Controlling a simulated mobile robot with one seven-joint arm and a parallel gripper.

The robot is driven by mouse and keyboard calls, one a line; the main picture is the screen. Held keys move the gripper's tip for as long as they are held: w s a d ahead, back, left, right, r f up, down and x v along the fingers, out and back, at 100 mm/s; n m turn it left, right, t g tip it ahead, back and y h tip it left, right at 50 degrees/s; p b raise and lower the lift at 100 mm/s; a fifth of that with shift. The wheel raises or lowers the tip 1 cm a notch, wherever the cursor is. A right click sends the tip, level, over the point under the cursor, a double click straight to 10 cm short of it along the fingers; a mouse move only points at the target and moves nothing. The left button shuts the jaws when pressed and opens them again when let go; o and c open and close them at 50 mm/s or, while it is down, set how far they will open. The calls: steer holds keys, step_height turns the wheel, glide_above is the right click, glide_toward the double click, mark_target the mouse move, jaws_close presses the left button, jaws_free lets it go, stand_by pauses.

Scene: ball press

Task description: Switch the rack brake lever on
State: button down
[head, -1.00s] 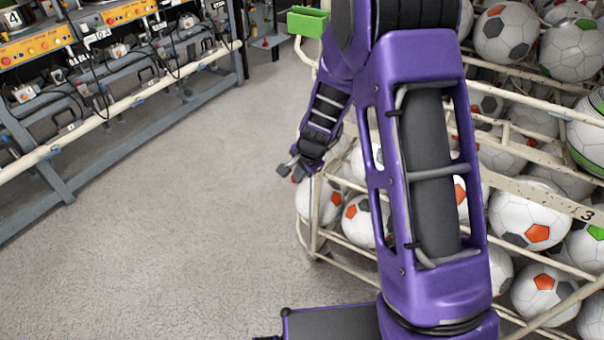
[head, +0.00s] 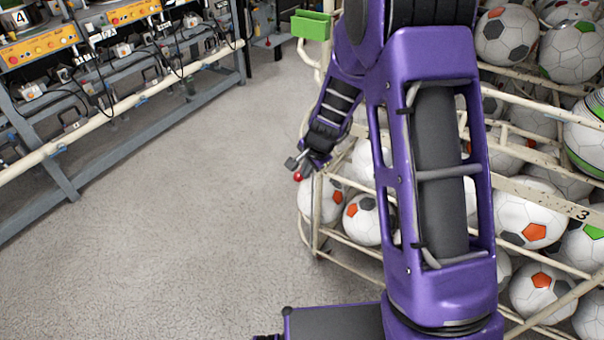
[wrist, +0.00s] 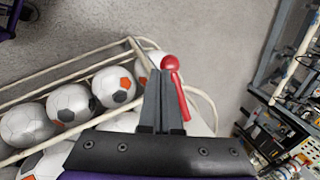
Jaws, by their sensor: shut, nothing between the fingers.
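The rack brake lever is red with a round knob (wrist: 170,62) and a short red arm (wrist: 182,98). In the wrist view it shows just beyond and to the right of my gripper's fingertips (wrist: 160,75). The knob overlaps the fingertips there; I cannot tell whether they touch. In the head view the red knob (head: 298,177) sits at the tip of my gripper (head: 296,166), by the rack's near left corner post. My gripper is shut and holds nothing. The lever's base is hidden behind my fingers.
The cream ball rack (head: 316,215) with several soccer balls (head: 362,220) stands on the right. A grey bench with machines (head: 110,148) runs along the left. The floor between (head: 190,220) is clear.

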steer(key=s+a+r+p, duration=0.1)
steer(key=s+r, duration=0.5)
steer(key=s, duration=0.2)
steer(key=shift+s+a+r, duration=0.2)
steer(key=shift+a+r, duration=0.1)
steer(key=shift+r, duration=0.1)
